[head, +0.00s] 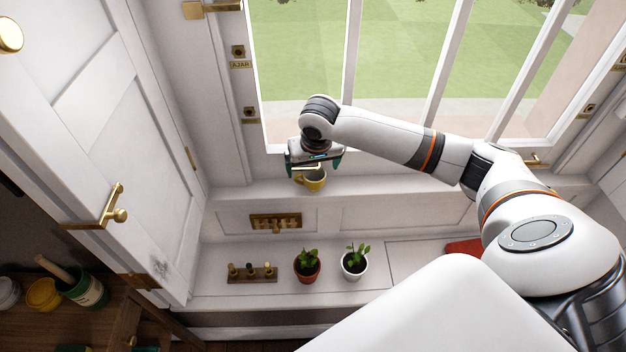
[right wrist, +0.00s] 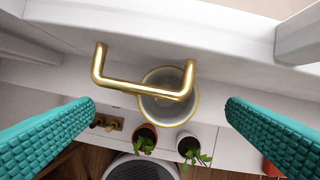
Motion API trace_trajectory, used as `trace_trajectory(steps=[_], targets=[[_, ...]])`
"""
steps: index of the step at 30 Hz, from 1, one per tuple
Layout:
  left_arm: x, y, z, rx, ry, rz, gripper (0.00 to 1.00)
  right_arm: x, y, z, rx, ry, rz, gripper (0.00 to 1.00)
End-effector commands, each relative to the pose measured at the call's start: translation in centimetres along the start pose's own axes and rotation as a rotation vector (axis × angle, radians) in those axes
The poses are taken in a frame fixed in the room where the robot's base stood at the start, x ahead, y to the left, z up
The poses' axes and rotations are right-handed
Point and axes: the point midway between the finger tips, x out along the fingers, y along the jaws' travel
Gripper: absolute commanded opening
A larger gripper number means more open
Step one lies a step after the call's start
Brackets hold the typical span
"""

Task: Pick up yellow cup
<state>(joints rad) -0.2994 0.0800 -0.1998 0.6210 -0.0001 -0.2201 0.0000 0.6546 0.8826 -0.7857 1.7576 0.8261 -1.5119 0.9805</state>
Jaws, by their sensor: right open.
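The yellow cup (head: 313,182) stands on the window sill, with its handle towards the left in the head view. In the right wrist view the cup (right wrist: 165,108) shows from above as a pale, empty-looking inside with a yellow rim. My right gripper (head: 314,165) is above the cup at the window, and it hides part of the cup's far side. In the right wrist view its two teal fingers (right wrist: 160,112) are wide apart with nothing gripped; the cup lies between them, farther off. My left gripper is not in view.
A brass bar handle (right wrist: 143,88) crosses in front of the cup's rim in the right wrist view. On the lower ledge are two potted plants (head: 306,265) (head: 355,262) and a small peg rack (head: 252,273). An open white door (head: 110,120) stands at left.

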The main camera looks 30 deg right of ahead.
Motion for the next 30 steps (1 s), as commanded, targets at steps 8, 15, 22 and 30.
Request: trace_trajectory(steps=[8, 15, 22, 30], targets=[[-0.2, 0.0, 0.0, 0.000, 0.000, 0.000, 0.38, 2.6, 0.0, -0.1, -0.002, 0.002, -0.001, 0.96], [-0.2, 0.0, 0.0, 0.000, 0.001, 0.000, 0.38, 5.7, 0.0, -0.2, -0.002, -0.001, -0.001, 0.96], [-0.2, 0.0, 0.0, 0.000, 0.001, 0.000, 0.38, 5.9, 0.0, -0.1, -0.003, -0.003, 0.001, 0.96], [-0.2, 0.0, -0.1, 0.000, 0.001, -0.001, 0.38, 5.9, 0.0, -0.1, -0.003, -0.002, 0.001, 0.56]])
